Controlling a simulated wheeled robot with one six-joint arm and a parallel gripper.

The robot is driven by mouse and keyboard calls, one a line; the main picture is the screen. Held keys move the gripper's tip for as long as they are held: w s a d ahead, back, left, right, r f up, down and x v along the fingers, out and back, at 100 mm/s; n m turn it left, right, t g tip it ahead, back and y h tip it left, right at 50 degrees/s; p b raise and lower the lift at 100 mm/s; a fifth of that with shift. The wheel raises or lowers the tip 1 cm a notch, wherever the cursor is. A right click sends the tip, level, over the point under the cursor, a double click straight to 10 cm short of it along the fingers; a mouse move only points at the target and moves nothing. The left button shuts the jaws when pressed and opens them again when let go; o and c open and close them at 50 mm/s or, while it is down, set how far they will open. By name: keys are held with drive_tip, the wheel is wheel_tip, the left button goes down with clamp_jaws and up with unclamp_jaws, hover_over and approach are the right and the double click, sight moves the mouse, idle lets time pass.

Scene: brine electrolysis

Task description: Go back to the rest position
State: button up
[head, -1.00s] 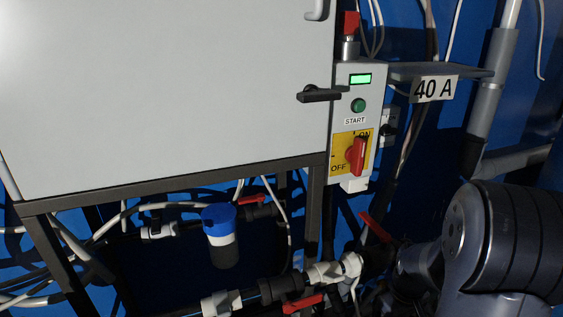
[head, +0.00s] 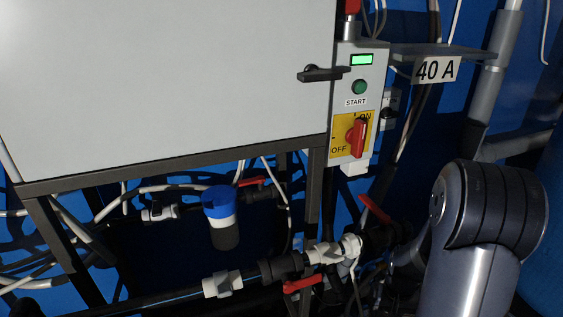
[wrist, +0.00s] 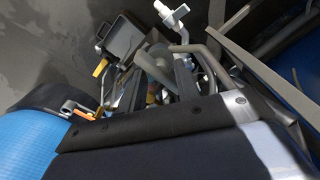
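My arm (head: 490,215) shows at the lower right of the head view, with a rounded grey joint and a link running down out of the picture. It stands to the right of the piping and in front of the blue wall. My gripper does not show clearly in the head view. In the wrist view, grey bars and metal parts crowd the middle, and I cannot pick out the fingers or anything held among them.
A grey cabinet (head: 165,80) stands on a dark frame. Its control box (head: 372,85) has a lit green display and a red rotary switch (head: 356,136), handle upright. A "40 A" shelf sign (head: 436,69), red-handled valves (head: 303,284) and a blue-topped filter (head: 220,215) are near.

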drive_tip(key=shift+m, duration=1.8)
